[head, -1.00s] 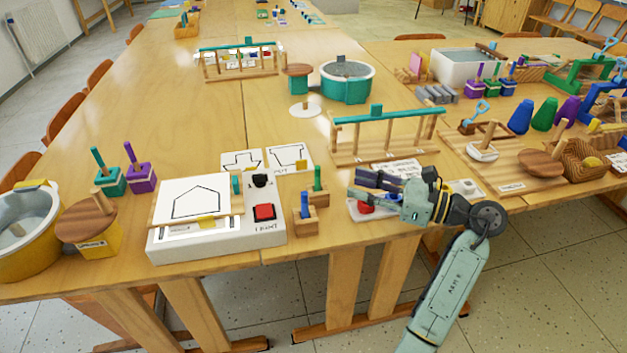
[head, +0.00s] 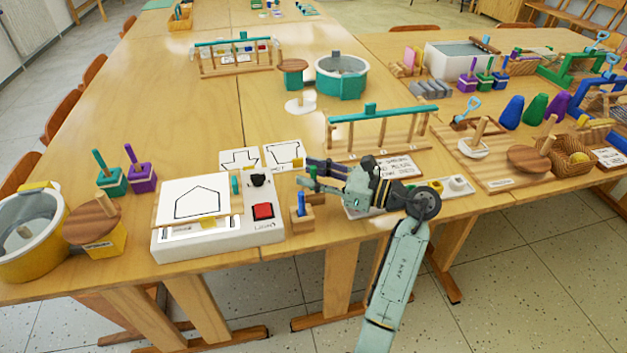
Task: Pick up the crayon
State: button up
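A blue crayon (head: 301,203) stands upright in a small wooden block (head: 300,221) near the table's front edge, right of the white machine. A green piece (head: 313,172), seemingly the green crayon from the block just behind, shows at my gripper's fingers and is partly hidden. My gripper (head: 310,175) points left, its two fingers apart, above and behind the blue crayon. It appears open; whether the fingers touch the green crayon cannot be told.
The white machine (head: 222,232) with a red button (head: 263,211) stands close on the left. A wooden rack with a teal bar (head: 376,114) stands behind my arm. Shape cards (head: 284,153) lie flat behind the blocks. Bare table lies farther back left.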

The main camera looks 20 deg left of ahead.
jog(key=shift+c, duration=0.6)
grip_shut()
jog(key=shift+r, duration=0.1)
notch_tip(320, 180, up, 10)
jog(key=shift+f+b, duration=0.1)
jog(key=shift+b, duration=1)
jog(key=c, duration=0.6)
grip_release()
grip_shut()
